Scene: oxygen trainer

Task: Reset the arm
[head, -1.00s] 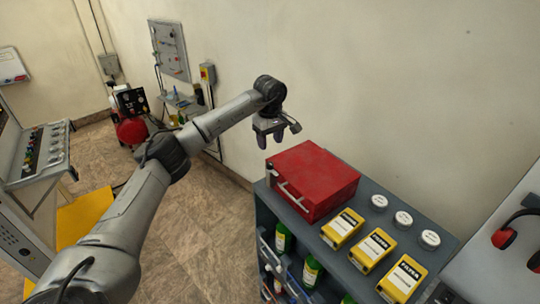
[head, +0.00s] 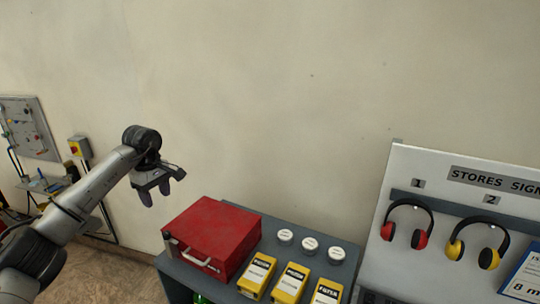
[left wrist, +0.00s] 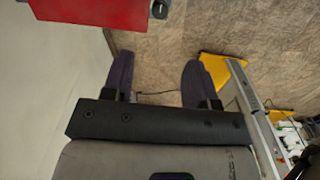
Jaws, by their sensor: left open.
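My left gripper (head: 159,196) is in the head view at the left, above and to the left of the red toolbox. Its two dark fingers point down and stand apart, with nothing between them. In the left wrist view the fingers (left wrist: 158,82) are spread over bare floor. The red case (head: 212,236) with a pale handle sits on the grey cabinet top (head: 240,290); its edge also shows at the top left of the left wrist view (left wrist: 90,14). The gripper is apart from it. My right gripper is in neither view.
Yellow filter boxes (head: 290,283) and white round tins (head: 310,245) stand right of the case. A white stores board (head: 440,165) holds red (head: 420,240) and yellow (head: 455,250) ear defenders. A plain wall (head: 280,90) is behind. Open floor (head: 125,258) lies left of the cabinet.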

